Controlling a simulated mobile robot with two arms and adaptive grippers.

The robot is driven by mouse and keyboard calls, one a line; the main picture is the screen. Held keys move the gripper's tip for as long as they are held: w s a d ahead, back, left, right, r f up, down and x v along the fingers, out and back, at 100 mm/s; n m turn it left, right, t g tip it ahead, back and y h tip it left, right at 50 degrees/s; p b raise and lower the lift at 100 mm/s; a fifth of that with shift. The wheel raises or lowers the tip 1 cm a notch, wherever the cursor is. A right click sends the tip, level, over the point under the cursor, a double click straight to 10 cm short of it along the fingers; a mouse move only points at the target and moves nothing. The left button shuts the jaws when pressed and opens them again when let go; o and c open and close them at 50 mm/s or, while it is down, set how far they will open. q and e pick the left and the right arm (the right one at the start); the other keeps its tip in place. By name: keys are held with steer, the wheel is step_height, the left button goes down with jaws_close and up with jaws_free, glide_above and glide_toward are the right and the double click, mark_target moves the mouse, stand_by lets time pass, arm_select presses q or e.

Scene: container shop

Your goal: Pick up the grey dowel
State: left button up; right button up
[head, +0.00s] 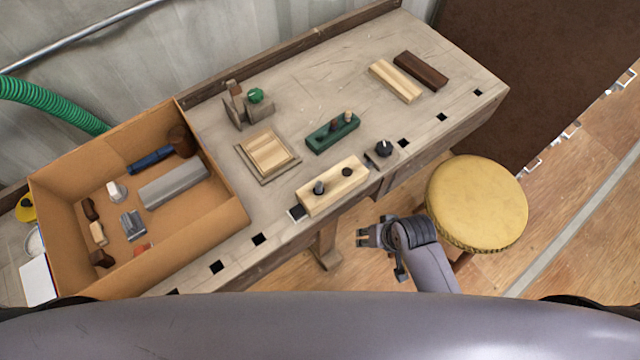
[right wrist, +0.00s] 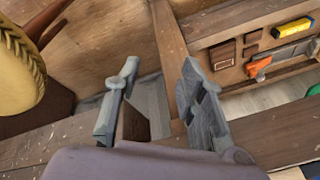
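The grey dowel (head: 319,187) is a short dark grey peg. It stands upright in the left part of a pale wooden block (head: 333,186) near the front edge of the bench; a dark round hole shows in the block's right part. My right gripper (head: 362,238) is off the bench's front edge, to the lower right of the block and apart from it. In the right wrist view its two fingers (right wrist: 160,70) are spread with nothing between them. The dowel does not show clearly in that view. My left gripper is not in view.
A green block (head: 332,133) with brown pegs stands behind the pale block, and a black knob (head: 384,148) is to its right. A cardboard box (head: 225,222) of tools fills the bench's left. A yellow stool (head: 477,203) stands right of my right arm.

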steer(key=w+a+r+m+g+y, duration=0.1)
steer(key=w+a+r+y, duration=0.1)
steer(key=a+r, duration=0.9)
steer(key=w+a+r+m+g+y, duration=0.15)
steer(key=a+r, duration=0.35)
steer(key=r, duration=1.2)
steer(key=w+d+r+m+h, duration=0.2)
steer(key=w+r+m+h, duration=0.1)
steer(key=r+m+h, duration=0.25)
glide_above(319, 184)
steer(key=shift+g, duration=0.35)
step_height(319, 184, down, 11)
steer(key=shift+s+a+r, duration=0.1)
steer(key=shift+a, duration=0.05)
steer(key=shift+f+p, duration=0.55)
steer(key=shift+f, duration=2.1)
steer(key=shift+c, duration=0.6)
steer(key=c, duration=0.7)
